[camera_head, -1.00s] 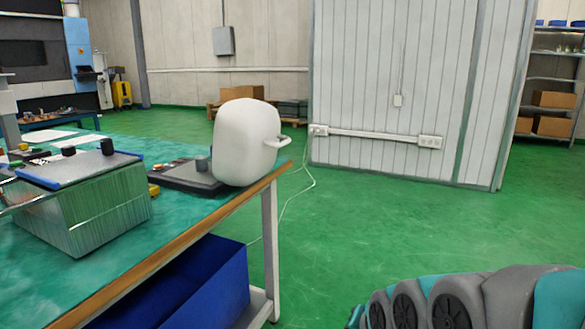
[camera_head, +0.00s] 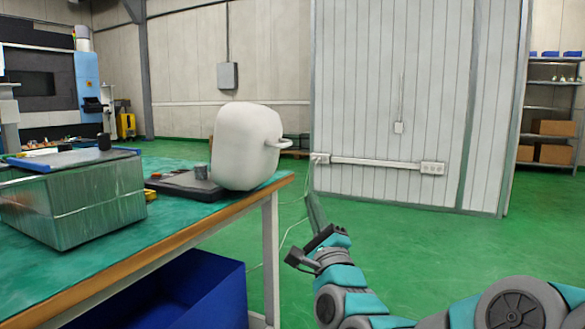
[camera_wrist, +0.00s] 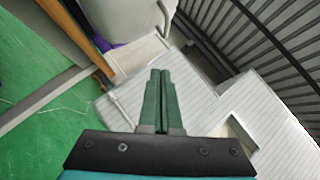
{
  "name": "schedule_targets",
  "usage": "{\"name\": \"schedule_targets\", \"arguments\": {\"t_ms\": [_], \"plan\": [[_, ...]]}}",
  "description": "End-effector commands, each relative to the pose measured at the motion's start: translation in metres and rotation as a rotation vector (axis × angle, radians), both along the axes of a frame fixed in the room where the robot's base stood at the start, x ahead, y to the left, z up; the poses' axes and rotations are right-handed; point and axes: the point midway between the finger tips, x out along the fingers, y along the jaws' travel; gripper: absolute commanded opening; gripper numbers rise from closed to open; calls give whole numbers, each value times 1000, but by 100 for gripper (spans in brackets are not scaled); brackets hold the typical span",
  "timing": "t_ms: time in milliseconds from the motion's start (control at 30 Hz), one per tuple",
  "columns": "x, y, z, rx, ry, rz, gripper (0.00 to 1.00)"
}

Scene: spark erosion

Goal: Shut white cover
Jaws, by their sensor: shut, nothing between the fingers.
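The white cover (camera_head: 245,145) is a rounded shell with a small loop handle on its right side. It stands upright, raised at the edge of a flat black base (camera_head: 185,187) on the green table. In the wrist view the cover (camera_wrist: 130,22) is at the top, with its handle (camera_wrist: 166,12) at its right. My gripper (camera_head: 309,198) is to the right of the table corner, below the handle and apart from it in the picture. In the wrist view my gripper (camera_wrist: 160,73) has its two green fingers together, empty, pointing towards the cover.
The green table (camera_head: 160,222) has a wooden edge. A ribbed metal block (camera_head: 75,205) stands on it at left, and a blue bin (camera_head: 190,290) is below. A pale wall panel (camera_head: 400,100) stands behind. Green floor (camera_head: 440,240) is open at right.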

Motion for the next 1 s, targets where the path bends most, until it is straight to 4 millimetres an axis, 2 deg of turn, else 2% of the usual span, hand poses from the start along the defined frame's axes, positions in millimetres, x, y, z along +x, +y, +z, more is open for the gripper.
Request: {"name": "schedule_targets", "arguments": {"t_ms": [167, 567, 867, 1000], "plan": [[1, -2, 8, 35, -17, 3, 0], [22, 5, 24, 30, -12, 3, 0], [42, 11, 36, 28, -13, 4, 0], [61, 18, 42, 29, -16, 4, 0]]}}
